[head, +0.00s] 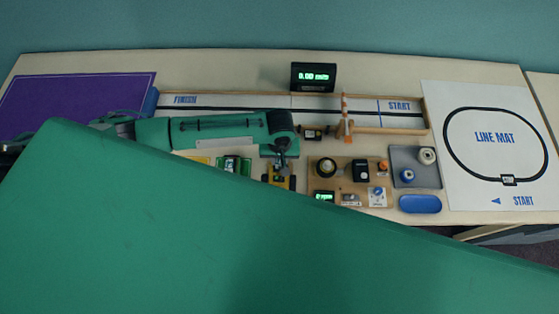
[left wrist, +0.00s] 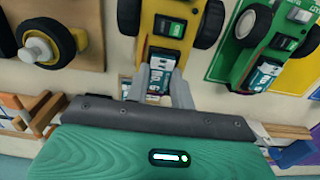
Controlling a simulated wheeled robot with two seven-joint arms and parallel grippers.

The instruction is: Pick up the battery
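A battery (left wrist: 154,88) with a teal and white label shows between the two fingers of my left gripper (left wrist: 160,82) in the left wrist view, at the end of the yellow car (left wrist: 160,17). The fingers stand apart, one on each side of it. I cannot tell whether they press on it. A similar teal and white battery (left wrist: 265,74) sits in the green car (left wrist: 250,25) to the right. In the head view my left gripper (head: 281,159) points down over the yellow car (head: 279,180). The battery there is too small to make out. My right gripper is not in view.
A wooden-edged track (head: 345,113) runs behind, with a black display (head: 313,77) and a striped post (head: 344,118). Right of the yellow car are a wooden board (head: 342,174) with parts and a grey tray (head: 412,176). A large green surface hides the front.

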